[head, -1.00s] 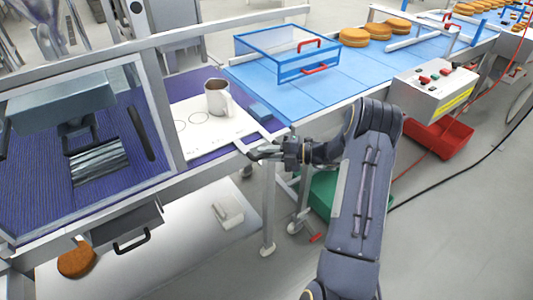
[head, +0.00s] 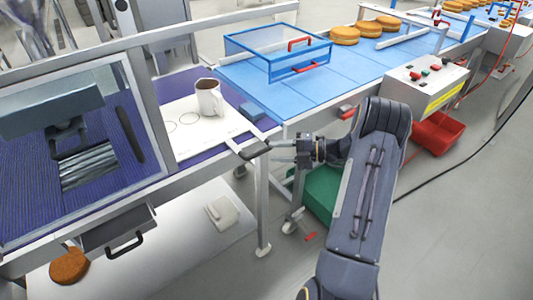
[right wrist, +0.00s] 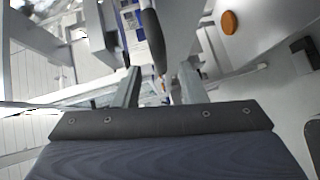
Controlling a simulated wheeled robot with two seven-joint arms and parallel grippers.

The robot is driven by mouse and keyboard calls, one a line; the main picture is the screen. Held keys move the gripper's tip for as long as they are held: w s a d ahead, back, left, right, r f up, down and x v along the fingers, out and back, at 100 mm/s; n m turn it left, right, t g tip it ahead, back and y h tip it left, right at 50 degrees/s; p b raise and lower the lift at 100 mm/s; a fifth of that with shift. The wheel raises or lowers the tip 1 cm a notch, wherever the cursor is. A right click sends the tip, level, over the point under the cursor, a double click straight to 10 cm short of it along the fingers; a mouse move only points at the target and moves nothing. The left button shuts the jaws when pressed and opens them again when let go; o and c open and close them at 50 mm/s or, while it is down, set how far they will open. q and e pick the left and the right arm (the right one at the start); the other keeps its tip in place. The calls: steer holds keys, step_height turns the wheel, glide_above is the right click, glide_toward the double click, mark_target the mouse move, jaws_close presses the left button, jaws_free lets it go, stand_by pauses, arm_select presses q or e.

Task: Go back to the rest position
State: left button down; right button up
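My right gripper (head: 283,150) is in front of the conveyor's near edge, at the right end of a dark handle (head: 254,150). In the right wrist view its two fingers (right wrist: 160,86) stand apart with nothing held between them. A dark rounded bar (right wrist: 152,38) shows beyond the fingertips. The handle belongs to a white board (head: 190,138) with circles drawn on it, lying on the purple belt. A mug (head: 208,100) with brown contents stands upright on the board. My left gripper is not in view.
A blue-framed clear guard (head: 275,50) stands on the blue belt (head: 285,92). A control box (head: 425,85) sits right of my arm, with a red bin (head: 438,132) below. A machine frame (head: 155,120) stands left. A drawer (head: 118,228) juts out below it. Floor at right is open.

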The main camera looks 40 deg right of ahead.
steer(key=shift+v, duration=1)
steer(key=s+a+r+n+g+h, duration=0.1)
steer(key=s+a+r+n+g, duration=0.2)
steer(key=s+a+r+n, duration=0.45)
steer(key=s+a+r+n+g, duration=0.2)
steer(key=a+r+n+g, duration=0.2)
steer(key=a+n, duration=0.8)
steer(key=s+a+f+n+h, duration=0.1)
steer(key=s+a+n+h, duration=0.1)
steer(key=s+n, duration=0.5)
steer(key=s+a+f+n+t+h, duration=0.1)
steer(key=s+a+n+h, duration=0.2)
steer(key=n, duration=1.5)
steer(key=shift+s+h, duration=0.9)
steer(key=shift+s, duration=1.5)
steer(key=shift+n, duration=0.25)
